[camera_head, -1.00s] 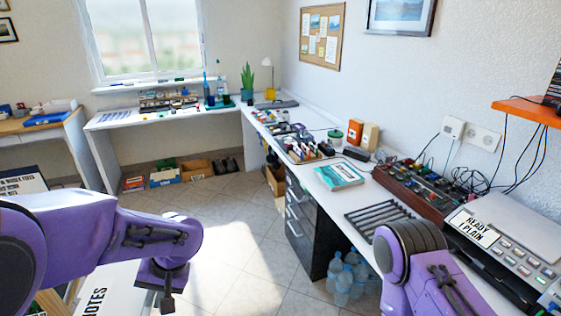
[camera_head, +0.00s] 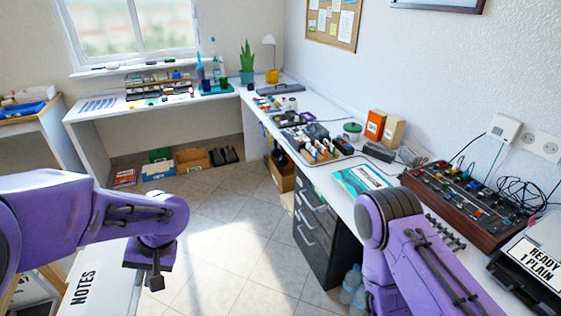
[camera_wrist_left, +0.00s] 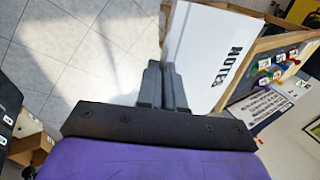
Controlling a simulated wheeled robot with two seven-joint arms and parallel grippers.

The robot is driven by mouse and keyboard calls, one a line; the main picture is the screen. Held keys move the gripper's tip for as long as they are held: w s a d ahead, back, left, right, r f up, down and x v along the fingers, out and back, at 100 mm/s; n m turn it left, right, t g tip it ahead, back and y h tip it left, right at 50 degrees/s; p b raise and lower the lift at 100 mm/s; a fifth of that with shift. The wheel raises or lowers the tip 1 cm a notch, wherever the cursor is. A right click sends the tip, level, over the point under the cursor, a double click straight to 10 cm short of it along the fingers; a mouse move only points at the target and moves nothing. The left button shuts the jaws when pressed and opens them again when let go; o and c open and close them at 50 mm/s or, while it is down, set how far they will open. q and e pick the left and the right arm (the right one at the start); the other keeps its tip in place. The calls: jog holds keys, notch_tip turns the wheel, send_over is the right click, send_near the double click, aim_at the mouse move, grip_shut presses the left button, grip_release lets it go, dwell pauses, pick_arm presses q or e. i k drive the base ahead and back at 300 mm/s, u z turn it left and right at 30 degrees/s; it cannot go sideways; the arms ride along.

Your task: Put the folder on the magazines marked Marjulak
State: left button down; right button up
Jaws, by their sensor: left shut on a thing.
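My left gripper (camera_head: 154,281) is shut on a white folder (camera_head: 98,285) marked NOTES, held low at the left of the head view. In the left wrist view the gripper's dark fingers (camera_wrist_left: 165,88) pinch the edge of the folder (camera_wrist_left: 205,50). A teal-and-white printed item (camera_head: 360,180), perhaps magazines, lies flat on the right desk, well away from the folder. I cannot read the name Marjulak on anything. My right arm reaches over the right desk's front, and its gripper is out of view.
The white desk (camera_head: 90,120) runs under the window and along the right wall. A dark drawer unit (camera_head: 318,235) stands beneath it. A mixer (camera_head: 460,200) and a tool tray (camera_head: 318,150) occupy the right desk. The tiled floor (camera_head: 220,220) is open in the middle.

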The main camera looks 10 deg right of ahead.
aim_at(352, 178)
jog(key=z, duration=0.6)
jog(key=i, duration=0.75)
jog(key=z, duration=1.1)
jog(key=i, duration=0.25)
jog(key=z, duration=0.25)
